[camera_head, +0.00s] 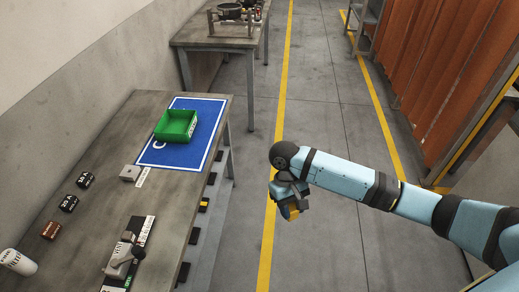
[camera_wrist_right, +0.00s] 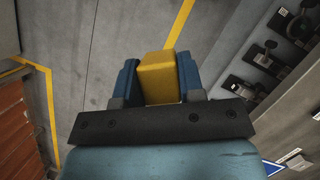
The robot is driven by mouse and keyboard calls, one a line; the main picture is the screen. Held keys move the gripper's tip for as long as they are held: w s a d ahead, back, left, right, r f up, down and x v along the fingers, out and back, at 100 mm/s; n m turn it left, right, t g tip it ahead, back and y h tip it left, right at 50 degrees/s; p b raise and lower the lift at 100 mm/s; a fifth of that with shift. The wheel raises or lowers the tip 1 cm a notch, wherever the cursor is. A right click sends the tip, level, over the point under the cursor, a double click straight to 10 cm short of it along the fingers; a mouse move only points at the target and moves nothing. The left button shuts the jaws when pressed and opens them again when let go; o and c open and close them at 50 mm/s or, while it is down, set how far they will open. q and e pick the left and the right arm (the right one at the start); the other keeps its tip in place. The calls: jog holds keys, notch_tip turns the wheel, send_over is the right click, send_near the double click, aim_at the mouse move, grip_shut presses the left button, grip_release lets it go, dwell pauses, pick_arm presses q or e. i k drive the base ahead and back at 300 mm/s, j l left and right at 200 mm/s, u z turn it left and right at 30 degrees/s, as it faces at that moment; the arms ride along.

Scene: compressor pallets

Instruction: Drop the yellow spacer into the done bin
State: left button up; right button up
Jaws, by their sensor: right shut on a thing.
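The yellow spacer (camera_wrist_right: 158,78) is a yellow block between the two blue fingers of my right gripper (camera_wrist_right: 158,85) in the right wrist view. The gripper is shut on it. In the head view my right gripper (camera_head: 289,205) hangs over the floor, to the right of the workbench, with a bit of the yellow spacer (camera_head: 294,214) showing. A green open bin (camera_head: 178,125) stands on a blue mat on the workbench, left of and beyond the gripper. Its inner floor looks empty. I cannot read its label. My left gripper is not in view.
The workbench (camera_head: 112,160) also holds small dark and brown labelled blocks (camera_head: 68,203), a grey block (camera_head: 130,173), a clamp-like fixture (camera_head: 124,258) and a white cup (camera_head: 18,262). Another table (camera_head: 215,34) stands behind. The blue mat (camera_head: 190,155) has bare room around the bin.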

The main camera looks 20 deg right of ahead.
aim_at(183, 129)
jog(key=i+l+u, duration=0.1)
jog(key=u, duration=1)
jog(key=i+l+u, duration=0.1)
jog(key=l+u, duration=0.7)
jog(key=k+l+u, duration=0.1)
jog(key=l+u, duration=0.35)
jog(key=l, duration=0.4)
jog(key=k+l, duration=0.1)
jog(key=l, duration=0.4)
jog(key=k+l, duration=0.1)
jog(key=l, duration=0.4)
jog(key=l+u, duration=0.1)
jog(key=l, duration=0.45)
jog(key=k+l, duration=0.15)
jog(key=l, duration=0.3)
